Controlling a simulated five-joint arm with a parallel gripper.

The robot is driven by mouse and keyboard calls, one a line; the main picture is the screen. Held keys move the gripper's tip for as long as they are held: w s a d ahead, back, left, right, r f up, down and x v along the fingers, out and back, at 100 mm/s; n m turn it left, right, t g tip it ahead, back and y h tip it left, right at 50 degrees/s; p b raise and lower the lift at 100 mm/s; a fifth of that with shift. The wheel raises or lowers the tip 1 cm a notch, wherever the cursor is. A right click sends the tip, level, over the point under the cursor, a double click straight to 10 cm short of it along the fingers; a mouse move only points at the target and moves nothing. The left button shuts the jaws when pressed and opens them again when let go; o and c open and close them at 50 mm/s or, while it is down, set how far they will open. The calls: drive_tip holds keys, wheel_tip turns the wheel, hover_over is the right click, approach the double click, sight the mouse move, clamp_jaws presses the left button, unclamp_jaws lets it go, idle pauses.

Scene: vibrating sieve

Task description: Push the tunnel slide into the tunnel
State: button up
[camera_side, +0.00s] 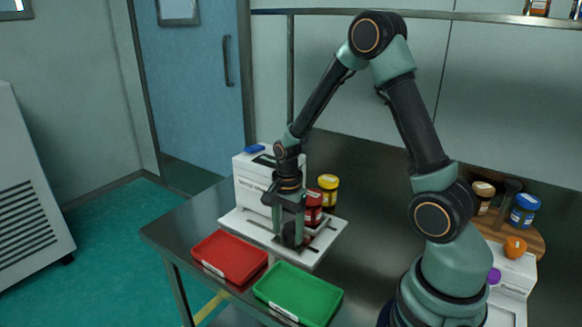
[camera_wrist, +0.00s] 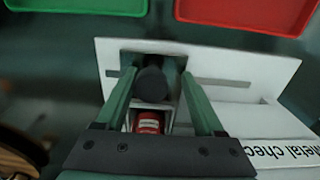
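The white metal checker (camera_side: 262,190) stands on the steel table, with a flat white base plate (camera_side: 317,257) that has slots in it. A dark round knob-like part (camera_wrist: 152,85), which looks like the tunnel slide's handle, stands in the plate's cutout. A red jar (camera_wrist: 148,123) sits in a white frame just behind it; it also shows in the side view (camera_side: 314,208). My gripper (camera_wrist: 157,68) is low over the plate, its green fingers apart on either side of the knob. A gap shows at the right finger; contact at the left is unclear. The tunnel's inside is hidden.
A red tray (camera_side: 230,257) and a green tray (camera_side: 298,293) lie along the table's front edge. A yellow jar (camera_side: 328,188) stands behind the red one. A wooden board (camera_side: 540,243) with jars and a white box (camera_side: 515,275) are at the right.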

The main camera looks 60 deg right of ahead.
drive_tip(key=shift+w, duration=1.95)
drive_tip(key=o, duration=0.5)
drive_tip(key=shift+r, duration=0.15)
drive_tip(key=shift+w+r, duration=0.1)
drive_tip(key=shift+r, duration=2.15)
drive_tip(key=shift+s+r, duration=0.15)
drive_tip(key=shift+r, duration=0.95)
drive_tip(key=shift+s+r, duration=0.1)
drive_tip(key=shift+r, duration=0.95)
